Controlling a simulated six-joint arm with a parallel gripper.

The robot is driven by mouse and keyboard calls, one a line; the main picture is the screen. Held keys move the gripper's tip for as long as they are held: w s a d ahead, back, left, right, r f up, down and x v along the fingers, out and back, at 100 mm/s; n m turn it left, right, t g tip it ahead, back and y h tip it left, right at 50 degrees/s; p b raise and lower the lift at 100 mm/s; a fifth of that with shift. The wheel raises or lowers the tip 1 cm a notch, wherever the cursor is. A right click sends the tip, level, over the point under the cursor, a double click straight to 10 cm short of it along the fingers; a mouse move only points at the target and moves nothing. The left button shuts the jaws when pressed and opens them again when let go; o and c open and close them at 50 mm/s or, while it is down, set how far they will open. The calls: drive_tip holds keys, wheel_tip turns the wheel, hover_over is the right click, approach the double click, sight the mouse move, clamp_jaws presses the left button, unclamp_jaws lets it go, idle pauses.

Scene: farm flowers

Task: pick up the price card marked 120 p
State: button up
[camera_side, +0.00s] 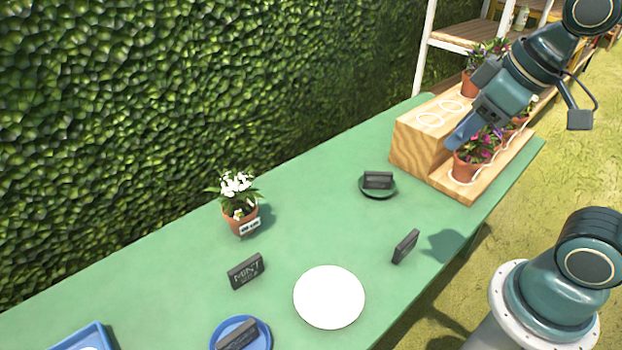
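Several small dark cards are on the green table. One (246,271) stands upright left of the white plate; its top line reads MINT and the smaller line below is too small to read surely. One (405,246) stands right of the plate, its face turned away. One (378,180) sits on a dark green saucer, and one (237,335) on a blue plate, partly cut off below. I cannot tell which is marked 120 p. My gripper (458,136) is at upper right, over the wooden stand by a potted pink flower, away from the cards; its opening is unclear.
The wooden stepped stand (415,150) holds potted flowers (472,160). A white-flowered pot (240,215) with a pale label stands by the hedge side. The white plate (329,297) looks empty. A blue tray (85,338) is cut off lower left.

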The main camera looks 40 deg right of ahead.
drive_tip(key=w+a+f+n+g+y, duration=0.15)
drive_tip(key=w+a+n, duration=0.35)
drive_tip(key=w, duration=0.5)
drive_tip(key=n+g+y, duration=0.3)
drive_tip(key=n+g, duration=0.1)
drive_tip(key=n, duration=0.7)
hover_over(246, 263)
drive_tip(key=d, duration=0.5)
wheel_tip(246, 263, down, 24)
drive_tip(key=r, duration=0.1)
drive_tip(key=shift+h, duration=0.25)
drive_tip(key=shift+x, duration=4.6)
drive_tip(key=shift+w+a, duration=0.15)
drive_tip(key=shift+a, duration=0.05)
drive_tip(key=shift+x, duration=2.5)
drive_tip(key=shift+w+a, duration=0.1)
drive_tip(key=shift+a, duration=0.05)
